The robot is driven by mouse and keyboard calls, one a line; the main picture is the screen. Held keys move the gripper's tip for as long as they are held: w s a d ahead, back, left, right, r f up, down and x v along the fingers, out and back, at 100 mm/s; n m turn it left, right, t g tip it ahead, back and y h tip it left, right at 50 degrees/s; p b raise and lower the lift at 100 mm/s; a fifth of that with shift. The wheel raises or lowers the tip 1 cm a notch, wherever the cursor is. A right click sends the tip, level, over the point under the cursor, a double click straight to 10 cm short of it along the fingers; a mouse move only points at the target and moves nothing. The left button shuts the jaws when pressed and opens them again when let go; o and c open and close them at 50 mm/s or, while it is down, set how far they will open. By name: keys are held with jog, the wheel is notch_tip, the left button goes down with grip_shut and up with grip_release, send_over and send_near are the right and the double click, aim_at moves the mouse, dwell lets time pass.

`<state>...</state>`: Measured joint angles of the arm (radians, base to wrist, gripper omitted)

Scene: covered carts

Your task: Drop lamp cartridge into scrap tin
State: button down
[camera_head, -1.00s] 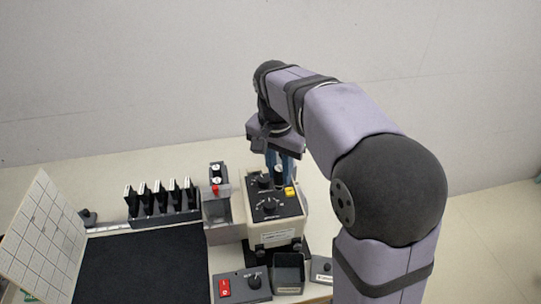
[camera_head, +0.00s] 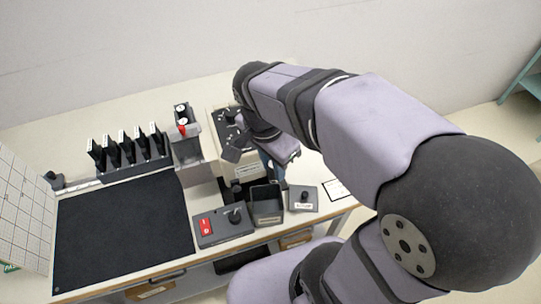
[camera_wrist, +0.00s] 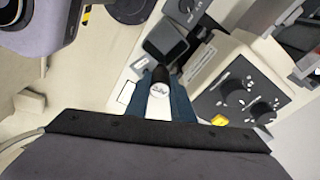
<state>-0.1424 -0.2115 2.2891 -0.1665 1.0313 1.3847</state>
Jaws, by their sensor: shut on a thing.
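My gripper (camera_head: 274,172) is shut on the lamp cartridge. In the wrist view its blue fingers (camera_wrist: 160,104) close on both sides of the cartridge (camera_wrist: 158,89), which shows a white labelled body and a black end. In the head view my arm and fingers mostly hide the cartridge. The scrap tin, a dark open-topped box (camera_head: 266,219), stands near the table's front edge, and my fingers are just behind it in the picture. In the wrist view the tin (camera_wrist: 165,38) lies beyond the cartridge, apart from it. The tin's inside looks empty.
A cream instrument with knobs (camera_head: 222,125) stands behind the tin. A red-switch box (camera_head: 220,228) is left of the tin and a small knob box (camera_head: 303,199) right of it. A rack of black holders (camera_head: 130,155) and a black mat (camera_head: 125,230) lie left.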

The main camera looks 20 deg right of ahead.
aim_at(274, 180)
jog(key=shift+f, duration=0.15)
jog(key=shift+f+b, duration=2.65)
jog(key=shift+f, duration=0.3)
jog(key=c, duration=1.5)
grip_release()
jog(key=shift+o, duration=0.2)
jog(key=shift+r, duration=0.15)
jog(key=shift+s+a+r+b, duration=0.1)
jog(key=shift+a+r+b, duration=0.05)
jog(key=shift+r, duration=1.05)
jog(key=shift+s+a+r+b, duration=0.1)
jog(key=shift+a+r+b, duration=0.1)
jog(key=shift+r, duration=0.95)
jog(key=shift+s+a+r+b, duration=0.1)
jog(key=shift+a+r+b, duration=0.05)
jog(key=shift+r, duration=1.05)
jog(key=shift+p, duration=0.3)
